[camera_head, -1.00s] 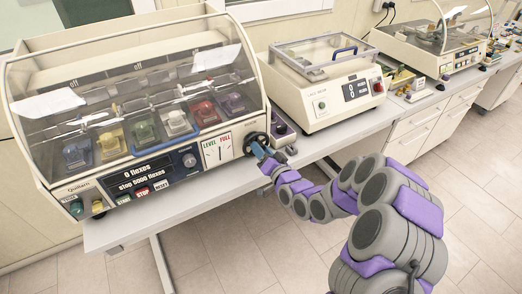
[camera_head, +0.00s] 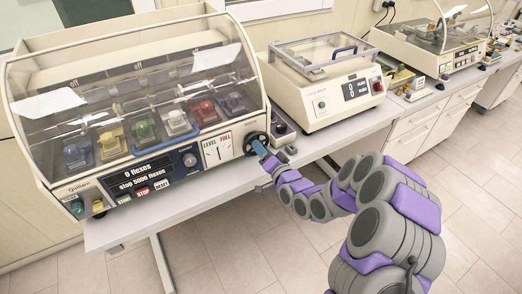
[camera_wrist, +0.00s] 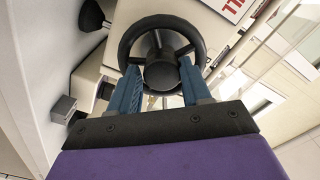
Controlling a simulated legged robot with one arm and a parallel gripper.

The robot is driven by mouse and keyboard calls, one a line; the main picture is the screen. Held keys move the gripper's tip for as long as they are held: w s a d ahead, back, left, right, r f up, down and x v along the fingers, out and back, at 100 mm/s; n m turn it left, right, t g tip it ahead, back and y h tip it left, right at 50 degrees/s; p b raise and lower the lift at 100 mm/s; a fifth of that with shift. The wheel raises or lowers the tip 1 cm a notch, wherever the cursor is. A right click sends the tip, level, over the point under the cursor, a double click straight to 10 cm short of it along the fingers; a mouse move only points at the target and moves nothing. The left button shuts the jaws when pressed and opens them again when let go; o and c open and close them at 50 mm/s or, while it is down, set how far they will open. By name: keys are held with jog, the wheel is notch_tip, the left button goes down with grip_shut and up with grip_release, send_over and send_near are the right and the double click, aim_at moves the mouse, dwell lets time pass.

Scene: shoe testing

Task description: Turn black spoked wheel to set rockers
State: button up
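The black spoked wheel (camera_head: 256,143) is on the front right of the cream machine (camera_head: 130,170). In the wrist view the wheel (camera_wrist: 121,50) fills the upper middle, its round hub (camera_wrist: 161,72) facing me. My gripper (camera_wrist: 161,66) is at the wheel. Its two blue fingers lie on either side of the hub, well apart, tips near the spokes. Whether they press on the hub I cannot tell. In the head view my gripper (camera_head: 262,150) reaches the wheel from the right. The rockers, with several coloured shoes (camera_head: 143,132), sit under the clear cover.
A white gauge plate (camera_head: 217,149) marked LEVEL and FULL is left of the wheel. The display (camera_head: 145,173) reads 0 flexes, stop 5000 flexes. A second machine (camera_head: 330,105) stands to the right. Floor in front of the bench is clear.

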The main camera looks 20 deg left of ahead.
jog(key=o, duration=0.3)
jog(key=shift+o, duration=0.2)
jog(key=shift+d, duration=0.1)
jog(key=p+v, duration=0.9)
jog(key=v, duration=0.8)
jog(key=shift+d, duration=0.15)
